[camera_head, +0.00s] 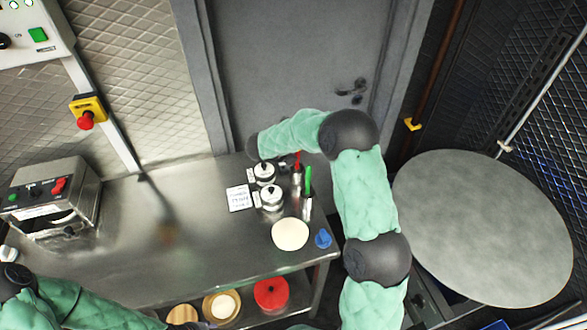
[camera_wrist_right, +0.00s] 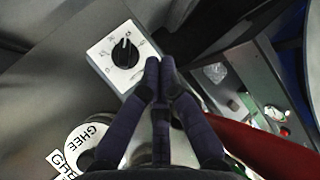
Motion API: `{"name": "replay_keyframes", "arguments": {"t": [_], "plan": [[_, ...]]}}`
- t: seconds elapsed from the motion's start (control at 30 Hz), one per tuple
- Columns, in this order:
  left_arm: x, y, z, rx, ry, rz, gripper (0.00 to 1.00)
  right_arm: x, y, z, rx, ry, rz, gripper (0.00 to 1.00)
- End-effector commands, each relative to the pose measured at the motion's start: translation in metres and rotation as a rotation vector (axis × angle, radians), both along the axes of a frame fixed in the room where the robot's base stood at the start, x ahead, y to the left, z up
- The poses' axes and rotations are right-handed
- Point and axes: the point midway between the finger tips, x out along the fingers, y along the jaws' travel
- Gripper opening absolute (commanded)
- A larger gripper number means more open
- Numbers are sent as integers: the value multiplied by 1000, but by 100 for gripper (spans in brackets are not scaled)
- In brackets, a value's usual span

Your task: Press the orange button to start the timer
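I cannot pick out an orange button for certain in either view. In the right wrist view, a white plate (camera_wrist_right: 100,64) carries a black rotary knob (camera_wrist_right: 125,54), just beyond my right gripper (camera_wrist_right: 160,64). Its two dark fingers are together with nothing seen between them. Whether they touch the plate is unclear. A small red-orange spot (camera_wrist_right: 285,131) shows on a panel at the right of that view. In the head view my right arm reaches over the counter's back right, and its gripper is hidden.
A control box (camera_head: 54,195) stands at left. A red mushroom button (camera_head: 86,120) is on a post. A round table (camera_head: 480,230) is at right.

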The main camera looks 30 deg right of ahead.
Motion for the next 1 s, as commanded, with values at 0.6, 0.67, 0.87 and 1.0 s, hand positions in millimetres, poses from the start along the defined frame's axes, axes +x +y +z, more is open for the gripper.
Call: {"name": "replay_keyframes", "arguments": {"t": [0.6,0.67,0.87,1.0], "plan": [[0,0,-15,0,0,0,45,0,0,-23,0,1,1,0],[0,0,-15,0,-1,0,45,0,0,-23,0,1,1,0],[0,0,-15,0,0,0,45,0,0,-24,0,1,1,0],[0,0,-15,0,0,0,45,0,0,-24,0,1,1,0]]}}
